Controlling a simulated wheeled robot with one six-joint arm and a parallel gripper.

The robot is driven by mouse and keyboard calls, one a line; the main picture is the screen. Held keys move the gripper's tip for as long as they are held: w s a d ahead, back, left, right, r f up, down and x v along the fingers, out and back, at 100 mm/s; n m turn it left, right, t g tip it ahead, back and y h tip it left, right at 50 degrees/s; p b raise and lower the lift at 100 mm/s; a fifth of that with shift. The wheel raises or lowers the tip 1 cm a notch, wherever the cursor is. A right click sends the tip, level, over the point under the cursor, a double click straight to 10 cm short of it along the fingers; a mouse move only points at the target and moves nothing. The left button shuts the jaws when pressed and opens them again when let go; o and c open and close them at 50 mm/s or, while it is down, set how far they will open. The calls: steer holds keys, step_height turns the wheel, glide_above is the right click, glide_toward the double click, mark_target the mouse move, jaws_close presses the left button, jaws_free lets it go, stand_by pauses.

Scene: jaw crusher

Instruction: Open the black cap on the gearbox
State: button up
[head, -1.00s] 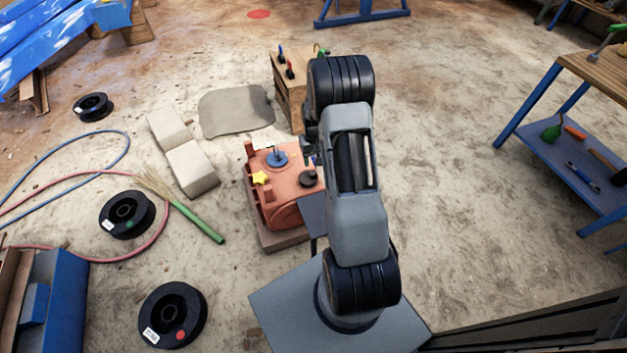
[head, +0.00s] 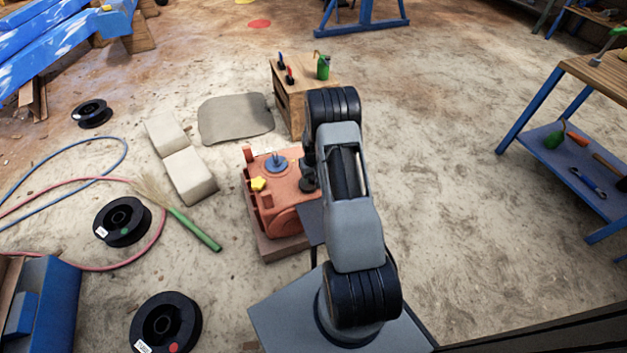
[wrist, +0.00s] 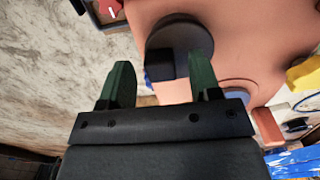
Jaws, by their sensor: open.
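The gearbox (head: 282,208) is an orange-red housing on a brown base, left of my arm in the head view. In the wrist view its top face (wrist: 245,35) fills the upper right. The black cap (wrist: 190,38) is a round disc with a block-shaped handle, and it sits on the gearbox top. In the head view the cap (head: 308,184) is partly hidden by my arm. My gripper (wrist: 160,82) is open, its two green fingers apart, with the cap's handle just beyond the gap between the tips, nearer the right finger. I see nothing between the fingers.
A yellow knob (head: 258,184) and a blue round fitting (head: 276,164) are also on the gearbox top. A wooden box (head: 290,95) with small tools stands behind it. Pale blocks (head: 188,175) and a green-handled broom (head: 197,229) lie to the left.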

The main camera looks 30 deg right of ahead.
steer(key=shift+f, duration=0.5)
steer(key=shift+c, duration=0.3)
jaws_close()
